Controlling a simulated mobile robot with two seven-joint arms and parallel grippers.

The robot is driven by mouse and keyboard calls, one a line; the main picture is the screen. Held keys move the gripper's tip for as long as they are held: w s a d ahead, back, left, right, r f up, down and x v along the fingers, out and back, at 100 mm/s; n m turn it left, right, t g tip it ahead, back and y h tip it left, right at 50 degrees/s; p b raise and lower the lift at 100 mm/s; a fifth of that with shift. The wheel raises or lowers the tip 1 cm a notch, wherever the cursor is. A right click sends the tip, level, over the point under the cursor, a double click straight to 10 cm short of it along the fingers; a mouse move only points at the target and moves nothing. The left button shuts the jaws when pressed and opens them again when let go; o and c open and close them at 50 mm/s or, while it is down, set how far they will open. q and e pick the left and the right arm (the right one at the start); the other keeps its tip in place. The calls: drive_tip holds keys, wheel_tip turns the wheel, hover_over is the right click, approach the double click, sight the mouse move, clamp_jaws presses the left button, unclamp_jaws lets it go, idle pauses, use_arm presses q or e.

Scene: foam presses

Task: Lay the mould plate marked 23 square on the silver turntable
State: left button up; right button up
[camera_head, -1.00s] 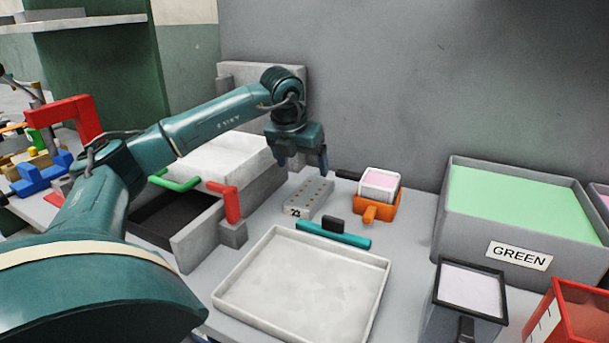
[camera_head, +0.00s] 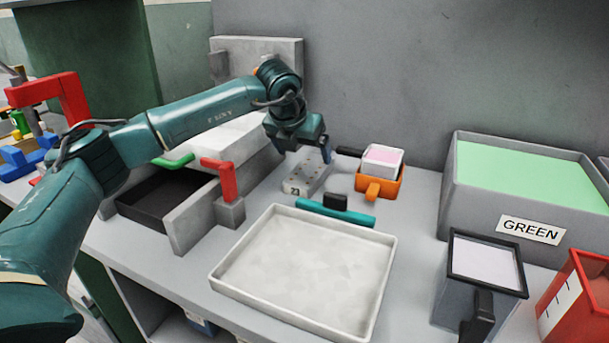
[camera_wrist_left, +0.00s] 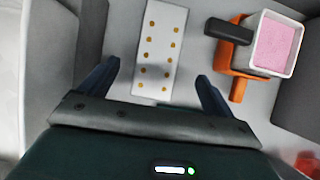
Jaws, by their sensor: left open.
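The mould plate marked 23 (camera_head: 295,188) is a pale grey bar lying on the bench, between the grey press and the orange holder. In the left wrist view the plate (camera_wrist_left: 160,45) shows two rows of orange-brown dots on its top. My left gripper (camera_head: 302,154) is over the far part of the plate, pointing down. In the left wrist view the left gripper (camera_wrist_left: 158,73) is open, with one finger on each side of the plate and nothing held. I cannot make out a silver turntable. My right gripper is not in view.
An orange holder (camera_head: 372,188) with a white cup of pink foam stands right of the plate. A teal-handled tool (camera_head: 335,214) lies in front, behind a white tray (camera_head: 222,272). The press (camera_head: 190,232) with a red handle stands left. A GREEN bin (camera_head: 450,205) is at right.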

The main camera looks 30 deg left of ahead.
sight(309, 169)
use_arm(q)
drive_tip(key=x, duration=0.7)
drive_tip(key=shift+w+f, duration=0.15)
drive_tip(key=shift+f, duration=0.15)
drive_tip(key=shift+a, duration=0.1)
drive_tip(key=c, duration=1.4)
drive_tip(key=shift+r, duration=0.1)
drive_tip(key=shift+c, duration=1)
